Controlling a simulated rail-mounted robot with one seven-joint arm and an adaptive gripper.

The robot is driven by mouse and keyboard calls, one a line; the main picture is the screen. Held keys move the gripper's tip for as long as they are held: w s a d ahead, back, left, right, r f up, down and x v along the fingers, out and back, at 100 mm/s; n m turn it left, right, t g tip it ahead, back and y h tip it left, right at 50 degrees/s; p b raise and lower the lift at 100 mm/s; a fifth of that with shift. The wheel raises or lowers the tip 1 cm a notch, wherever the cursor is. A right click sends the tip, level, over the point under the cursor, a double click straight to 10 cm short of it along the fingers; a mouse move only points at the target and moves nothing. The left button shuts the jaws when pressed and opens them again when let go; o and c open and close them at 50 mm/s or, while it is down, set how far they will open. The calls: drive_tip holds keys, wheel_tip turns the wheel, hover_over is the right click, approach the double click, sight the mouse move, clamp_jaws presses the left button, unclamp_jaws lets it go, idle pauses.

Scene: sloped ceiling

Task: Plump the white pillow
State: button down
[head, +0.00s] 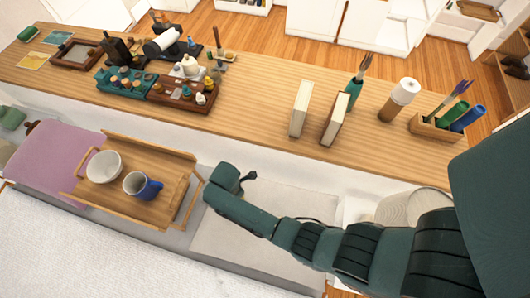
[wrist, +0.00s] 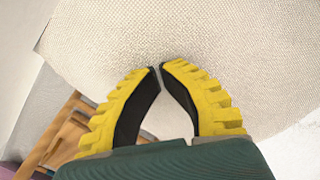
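The white pillow (head: 250,228) looks like the pale off-white cushion on the grey seat, right of the wooden tray and partly covered by my arm. In the wrist view its woven surface (wrist: 210,35) fills most of the upper picture, with a corner at the upper left. My gripper (head: 246,181) is at the pillow's back edge in the head view. In the wrist view my gripper's yellow-backed fingers (wrist: 160,68) point at the fabric, their tips almost together. I cannot tell whether the tips touch the fabric or pinch any of it.
Close left of my gripper stands a wooden tray (head: 118,205) with a white bowl (head: 104,166) and a blue mug (head: 141,186). A long wooden counter (head: 240,108) behind carries books, bottles and trays. A round pale basket-like object (head: 395,207) is behind my arm.

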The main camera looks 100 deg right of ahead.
wheel_tip(320, 180, up, 5)
drive_tip(key=p, duration=0.5)
drive_tip(key=shift+r, duration=0.1)
drive_tip(key=shift+f, duration=0.2)
drive_tip(key=shift+f+b, duration=1.8)
drive_tip(key=shift+f, duration=0.6)
wheel_tip(320, 180, up, 5)
drive_tip(key=p, duration=0.5)
